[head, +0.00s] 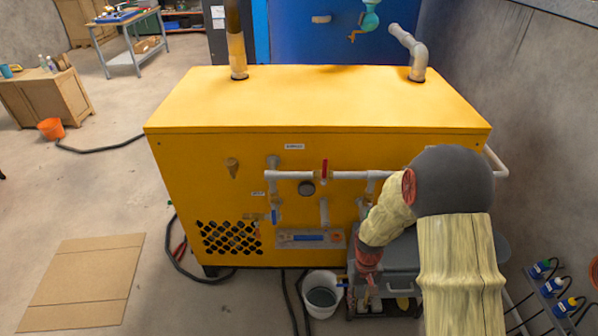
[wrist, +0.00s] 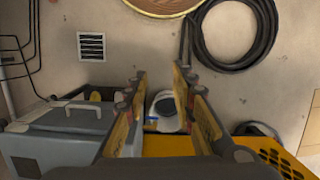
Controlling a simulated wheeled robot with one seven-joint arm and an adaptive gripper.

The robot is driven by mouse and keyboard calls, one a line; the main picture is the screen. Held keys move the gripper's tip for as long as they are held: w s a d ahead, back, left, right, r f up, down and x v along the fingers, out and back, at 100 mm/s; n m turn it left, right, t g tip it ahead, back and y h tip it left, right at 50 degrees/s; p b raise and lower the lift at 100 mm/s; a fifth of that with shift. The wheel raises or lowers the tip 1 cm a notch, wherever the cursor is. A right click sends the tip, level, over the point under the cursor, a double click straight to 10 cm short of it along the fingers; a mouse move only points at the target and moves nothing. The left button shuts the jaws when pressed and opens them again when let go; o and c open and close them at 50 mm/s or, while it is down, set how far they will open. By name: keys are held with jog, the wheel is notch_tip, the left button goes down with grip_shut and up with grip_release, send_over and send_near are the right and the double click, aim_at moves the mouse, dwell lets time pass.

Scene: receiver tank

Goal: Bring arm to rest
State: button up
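My gripper (wrist: 160,72) is open in the wrist view, its two fingers apart with nothing between the tips. A white bucket (wrist: 163,102) with dark contents shows beyond the gap between the fingers. In the head view my arm, in a pale yellow sleeve, rises at the right, bends at a dark grey joint and slopes down to the left. Its wrist end is low in front of the yellow tank cabinet (head: 320,100), beside the grey case (head: 402,268). The fingers are hard to make out there.
The bucket (head: 322,295) stands on the floor left of my wrist. Pipes with a red-handled valve (head: 324,170) and a blue-handled valve (head: 274,215) project from the cabinet front. A cardboard sheet (head: 85,282) lies on open floor at left. A grey wall is at right.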

jog(key=s+r+t+p, duration=0.1)
jog(key=s+r, duration=0.4)
jog(key=r, duration=0.9)
jog(key=s+r+t+p, duration=0.1)
jog(key=s+r+t, duration=0.3)
jog(key=r, duration=1)
jog(key=s+r+m+t+p, duration=0.1)
jog(key=s+r, duration=0.6)
jog(key=r, duration=0.7)
jog(key=shift+r+t+p, duration=0.35)
jog(key=shift+t+p, duration=0.1)
jog(key=shift+t, duration=0.45)
